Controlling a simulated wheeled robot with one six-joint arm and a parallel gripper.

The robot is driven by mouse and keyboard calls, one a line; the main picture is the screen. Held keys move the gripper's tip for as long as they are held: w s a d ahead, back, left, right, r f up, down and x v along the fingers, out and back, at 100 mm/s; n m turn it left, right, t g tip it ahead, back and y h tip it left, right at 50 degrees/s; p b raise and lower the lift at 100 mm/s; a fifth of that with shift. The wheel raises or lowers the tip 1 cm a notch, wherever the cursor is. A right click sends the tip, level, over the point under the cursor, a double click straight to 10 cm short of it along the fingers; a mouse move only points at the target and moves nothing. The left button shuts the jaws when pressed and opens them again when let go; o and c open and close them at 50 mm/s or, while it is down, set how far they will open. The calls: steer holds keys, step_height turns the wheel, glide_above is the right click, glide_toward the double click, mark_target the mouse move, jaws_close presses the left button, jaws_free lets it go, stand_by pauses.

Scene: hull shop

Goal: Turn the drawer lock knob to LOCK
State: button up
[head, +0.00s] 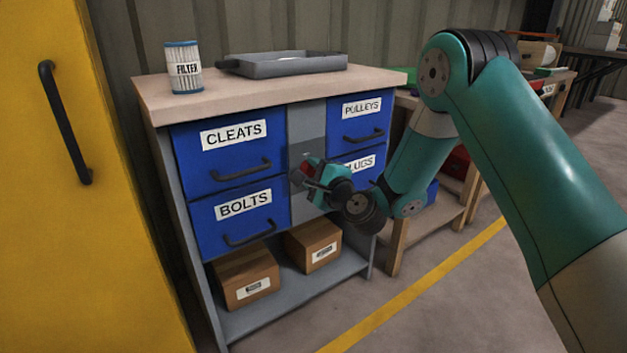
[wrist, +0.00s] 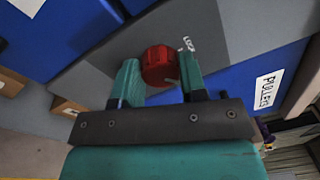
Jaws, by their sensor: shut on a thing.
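The red lock knob (wrist: 160,65) sits on the grey panel between the blue drawers. In the wrist view my gripper (wrist: 160,79) has a finger on each side of it and is shut on it. I cannot read the knob's setting for certain.
Blue drawers marked CLEATS (head: 225,158), BOLTS (head: 232,222) and PULLEYS (head: 358,125) flank the panel, all closed. A FILTER can (head: 184,68) and a grey tray (head: 285,65) stand on the bench top. Boxes sit on the lower shelf. A yellow cabinet (head: 75,230) stands left.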

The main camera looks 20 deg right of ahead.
steer(key=n+b, duration=0.1)
steer(key=n, duration=0.1)
steer(key=n+b, duration=0.4)
steer(key=shift+f+n, duration=0.35)
steer(key=shift+n, duration=0.05)
steer(key=n+b, duration=0.3)
steer(key=n, duration=0.1)
steer(key=shift+d+r+y, duration=0.1)
steer(key=shift+y, duration=0.3)
steer(key=shift+n, duration=0.4)
steer(key=o, duration=0.9)
steer(key=shift+r, duration=0.1)
steer(key=shift+s+d+b, duration=0.15)
steer(key=shift+s+b, duration=0.25)
steer(key=shift+b, duration=0.45)
steer(key=b+v, duration=1.1)
steer(key=v, duration=0.5)
steer(key=shift+s+b, duration=0.25)
steer(key=shift+b, duration=0.1)
